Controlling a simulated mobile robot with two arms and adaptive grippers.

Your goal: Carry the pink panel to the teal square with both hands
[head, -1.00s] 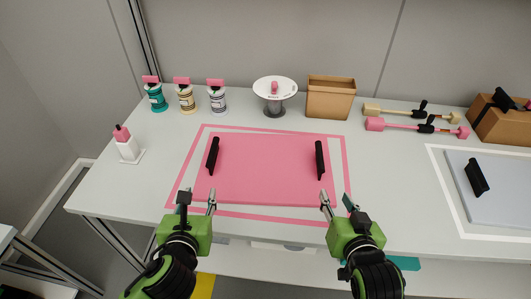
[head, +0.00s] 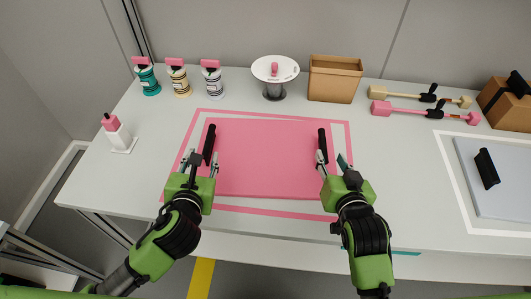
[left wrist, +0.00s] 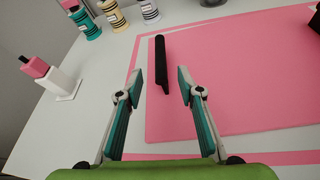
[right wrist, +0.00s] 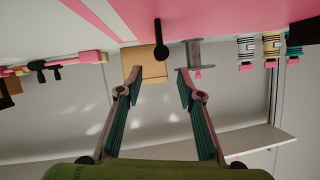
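The pink panel (head: 262,165) lies flat on the white table inside a pink outline, with an upright black handle near each side. My left gripper (head: 201,163) is open just in front of the left handle (head: 209,142); in the left wrist view that handle (left wrist: 161,66) stands ahead, between the spread fingers. My right gripper (head: 333,163) is open near the right handle (head: 322,140); in the right wrist view the handle (right wrist: 160,50) shows between and beyond the open fingers. A teal patch (head: 405,252) shows as a sliver at the table's front edge, mostly hidden.
Several bottles with pink tags (head: 179,80), a white round-topped stand (head: 275,75) and a brown box (head: 334,80) line the back. Dumbbell-shaped bars (head: 425,110) and a grey panel (head: 490,185) are at right. A pink-topped white dispenser (head: 117,132) stands at left.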

